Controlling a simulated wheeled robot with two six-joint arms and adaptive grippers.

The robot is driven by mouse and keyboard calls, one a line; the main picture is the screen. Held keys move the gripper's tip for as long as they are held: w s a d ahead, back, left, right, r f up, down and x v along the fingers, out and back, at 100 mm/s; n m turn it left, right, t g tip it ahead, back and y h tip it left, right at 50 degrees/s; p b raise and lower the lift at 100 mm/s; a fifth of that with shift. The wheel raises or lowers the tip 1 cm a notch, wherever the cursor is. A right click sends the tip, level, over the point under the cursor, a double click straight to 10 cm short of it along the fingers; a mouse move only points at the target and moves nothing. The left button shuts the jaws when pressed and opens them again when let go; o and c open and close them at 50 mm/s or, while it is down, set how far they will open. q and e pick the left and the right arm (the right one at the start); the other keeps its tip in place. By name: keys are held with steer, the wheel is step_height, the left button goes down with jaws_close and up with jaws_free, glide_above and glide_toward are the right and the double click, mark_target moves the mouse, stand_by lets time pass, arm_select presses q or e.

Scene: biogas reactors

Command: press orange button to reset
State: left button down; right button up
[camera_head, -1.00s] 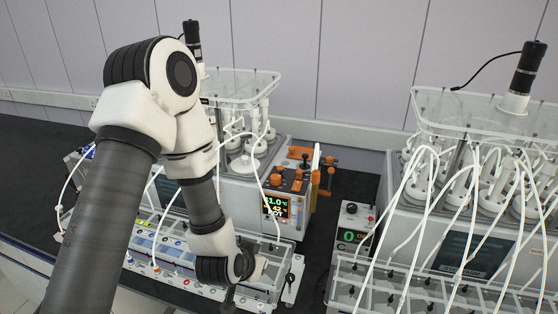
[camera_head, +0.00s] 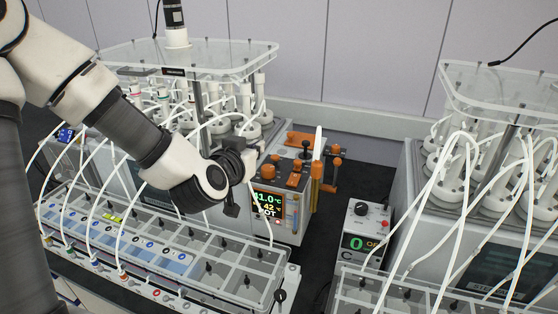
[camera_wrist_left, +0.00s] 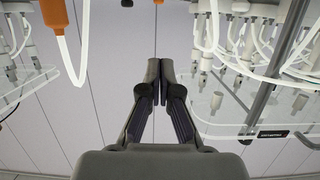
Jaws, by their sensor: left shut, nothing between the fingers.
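A grey control unit with a lit display (camera_head: 268,204) stands between the two reactor setups. Several orange parts sit on its top, among them an orange knob (camera_head: 294,180) near the front and an orange piece (camera_head: 300,138) at the back. I cannot tell which one is the button. My right gripper is not in view.
A clear rack (camera_head: 215,262) with white tubes lies in front of the left reactor. A small controller box (camera_head: 362,226) with a green digit stands to the right, beside the right reactor (camera_head: 480,215). White tubes arch close around my left wrist. A dark bench gap separates the setups.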

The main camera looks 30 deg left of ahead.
arm_select(q)
steer(key=p, duration=0.4)
glide_above(275, 157)
steer(key=s, duration=0.2)
step_height(275, 157, down, 3)
steer(key=shift+d, duration=0.15)
steer(key=f, duration=0.1)
steer(key=f+p, duration=0.1)
steer(key=f, duration=0.1)
steer(key=shift+w+f, duration=0.2)
steer(key=shift+f, duration=0.55)
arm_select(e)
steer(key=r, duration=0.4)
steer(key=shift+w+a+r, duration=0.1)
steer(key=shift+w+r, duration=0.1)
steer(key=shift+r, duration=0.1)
